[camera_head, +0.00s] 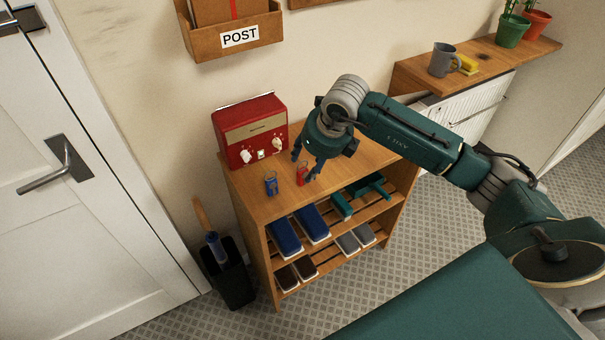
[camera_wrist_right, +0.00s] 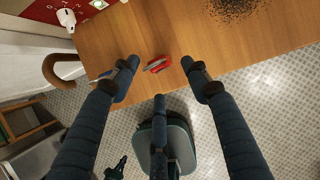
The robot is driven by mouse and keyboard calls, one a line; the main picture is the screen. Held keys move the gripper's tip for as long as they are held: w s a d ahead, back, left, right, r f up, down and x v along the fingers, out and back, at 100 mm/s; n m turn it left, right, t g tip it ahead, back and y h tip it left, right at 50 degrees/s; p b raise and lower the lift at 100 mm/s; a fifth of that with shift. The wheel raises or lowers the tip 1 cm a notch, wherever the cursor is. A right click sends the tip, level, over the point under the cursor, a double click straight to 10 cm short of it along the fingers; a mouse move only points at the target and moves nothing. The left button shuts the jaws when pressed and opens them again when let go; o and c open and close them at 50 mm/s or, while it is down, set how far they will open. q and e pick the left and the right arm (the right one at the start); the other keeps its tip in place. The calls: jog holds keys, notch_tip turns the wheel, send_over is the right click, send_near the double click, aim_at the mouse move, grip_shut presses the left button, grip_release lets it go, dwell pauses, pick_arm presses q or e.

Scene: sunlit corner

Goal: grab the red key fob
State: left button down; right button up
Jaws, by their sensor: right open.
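My right gripper (camera_head: 305,165) is open and empty, just above and around the red fob in the head view. In the right wrist view the red fob (camera_wrist_right: 157,65) shows between the two outer fingertips of the open gripper (camera_wrist_right: 159,76), slightly beyond the third finger. I cannot tell how large the height gap is. My left gripper is out of view.
A red box (camera_head: 250,130) with knobs stands at the back of the shelf unit (camera_head: 262,208). Shoes (camera_head: 285,237) fill the racks below. A mug (camera_head: 442,60) sits on the far ledge.

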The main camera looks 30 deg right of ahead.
aim_at(304, 171)
jog(key=shift+w+a+f+p, duration=0.15)
jog(key=shift+f+p, duration=0.25)
jog(key=shift+f, duration=0.2)
jog(key=p+x, duration=0.1)
jog(key=x, duration=0.2)
jog(key=shift+w+f, duration=0.15)
jog(key=shift+f, duration=0.15)
jog(key=shift+w+f, duration=0.15)
jog(key=shift+f, duration=0.2)
jog(key=shift+r, duration=0.1)
grip_shut()
